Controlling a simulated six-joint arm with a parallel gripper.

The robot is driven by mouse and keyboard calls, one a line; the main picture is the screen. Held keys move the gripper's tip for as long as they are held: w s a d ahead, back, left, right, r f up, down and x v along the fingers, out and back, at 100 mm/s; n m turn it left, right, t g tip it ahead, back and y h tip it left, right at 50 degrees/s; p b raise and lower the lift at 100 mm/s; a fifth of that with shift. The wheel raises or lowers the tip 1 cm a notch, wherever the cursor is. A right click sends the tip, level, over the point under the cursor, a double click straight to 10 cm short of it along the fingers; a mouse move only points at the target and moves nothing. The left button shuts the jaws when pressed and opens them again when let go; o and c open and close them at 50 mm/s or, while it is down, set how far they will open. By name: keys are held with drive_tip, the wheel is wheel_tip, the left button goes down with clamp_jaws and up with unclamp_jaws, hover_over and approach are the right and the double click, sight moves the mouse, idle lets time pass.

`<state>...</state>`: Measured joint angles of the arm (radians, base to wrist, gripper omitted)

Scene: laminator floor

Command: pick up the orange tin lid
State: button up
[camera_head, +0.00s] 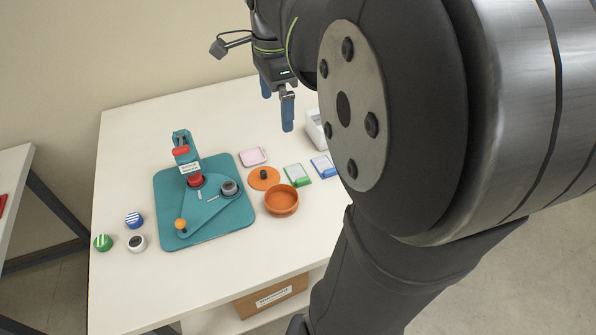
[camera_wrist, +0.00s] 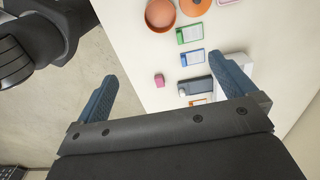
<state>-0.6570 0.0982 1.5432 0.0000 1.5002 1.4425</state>
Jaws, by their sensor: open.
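The orange tin lid (camera_head: 258,181) is a flat disc with a dark knob, lying on the white table just right of the teal board. It also shows at the top edge of the wrist view (camera_wrist: 195,7), partly cut off. The open orange tin (camera_head: 281,206) stands beside it, and in the wrist view (camera_wrist: 160,15) it is at the top. My gripper (camera_head: 277,109) is open and empty, raised above the far part of the table, apart from the lid. Its two blue fingers are spread wide in the wrist view (camera_wrist: 166,72).
The teal board (camera_head: 225,227) carries a red-and-teal press-like fixture. Green (camera_head: 298,175) and blue (camera_head: 322,167) trimmed cards and a pink square (camera_head: 253,156) lie near the lid. Several small round pieces stand at the table's left. A white box (camera_head: 315,128) is partly hidden by my arm.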

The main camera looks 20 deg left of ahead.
drive_tip(key=shift+r, duration=0.75)
drive_tip(key=c, duration=1.3)
drive_tip(key=shift+o, duration=0.2)
drive_tip(key=shift+f, duration=0.1)
drive_tip(key=m, duration=0.9)
hover_over(263, 172)
wheel_tip(263, 172, down, 14)
drive_tip(key=r, duration=0.1)
wheel_tip(263, 172, down, 12)
drive_tip(key=shift+a+f, duration=0.1)
drive_tip(key=shift+a, duration=0.05)
drive_tip(key=shift+f, duration=3)
